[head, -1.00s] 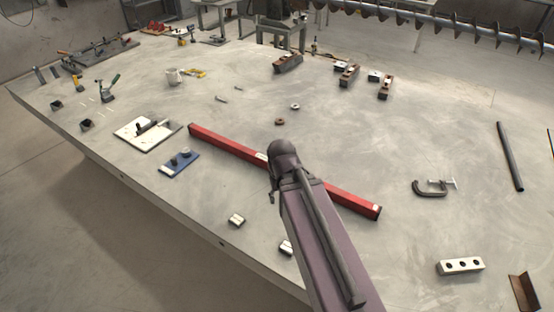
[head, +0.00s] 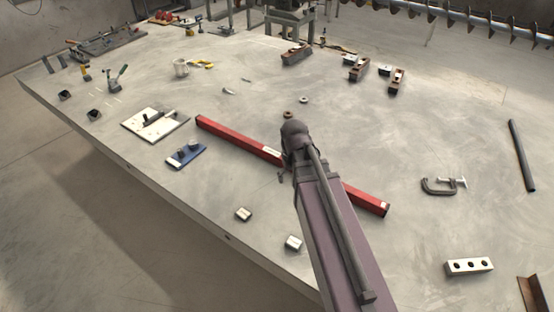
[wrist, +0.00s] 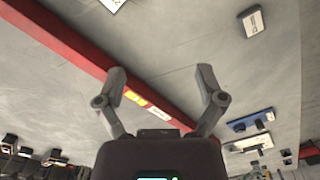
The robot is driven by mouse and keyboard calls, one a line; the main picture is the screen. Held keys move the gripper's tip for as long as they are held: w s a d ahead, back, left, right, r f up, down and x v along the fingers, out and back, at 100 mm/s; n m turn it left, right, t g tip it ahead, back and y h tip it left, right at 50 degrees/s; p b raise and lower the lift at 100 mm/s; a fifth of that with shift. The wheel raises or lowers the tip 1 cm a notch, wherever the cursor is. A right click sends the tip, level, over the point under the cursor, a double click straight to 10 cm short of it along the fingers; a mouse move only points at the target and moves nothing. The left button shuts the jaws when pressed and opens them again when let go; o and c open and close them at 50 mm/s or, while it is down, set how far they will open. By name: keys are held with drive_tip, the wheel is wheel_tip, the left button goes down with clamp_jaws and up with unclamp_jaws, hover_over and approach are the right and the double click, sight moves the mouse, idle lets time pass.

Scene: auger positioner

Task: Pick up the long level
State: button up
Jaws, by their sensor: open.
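The long level is a red bar (head: 235,139) lying flat and diagonally across the grey table in the head view. My arm crosses in front of its middle and hides part of it. In the wrist view the level (wrist: 70,55) runs from upper left to lower right, with a yellow and white label between my fingers in the picture. My gripper (wrist: 162,83) is open and empty, its two fingers spread over the level. I cannot tell how far the fingertips are from it. In the head view my arm mostly hides the gripper.
Near the level lie a blue block (head: 186,156), a white plate (head: 156,125) and two small blocks (head: 243,214) (head: 293,243). A clamp (head: 441,186), a dark rod (head: 522,155) and a holed white block (head: 468,266) lie to the right. The table around the level is mostly clear.

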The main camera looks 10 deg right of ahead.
sight(278, 154)
drive_tip(key=w+n, duration=0.7)
drive_tip(key=w, duration=1.6)
drive_tip(key=shift+w+a, duration=0.2)
drive_tip(key=shift+a, duration=0.15)
drive_tip(key=shift+f, duration=0.15)
wheel_tip(278, 154, down, 8)
drive_tip(key=b, duration=0.8)
drive_tip(key=shift+d+f+b, duration=0.1)
drive_tip(key=shift+f+b, duration=0.05)
drive_tip(key=shift+b, duration=0.15)
drive_tip(key=shift+f, duration=0.1)
drive_tip(key=f+b, duration=0.2)
drive_tip(key=b, duration=0.1)
drive_tip(key=shift+d+f, duration=0.3)
drive_tip(key=shift+f, duration=0.05)
drive_tip(key=shift+f+b, duration=1.2)
drive_tip(key=shift+f, duration=0.05)
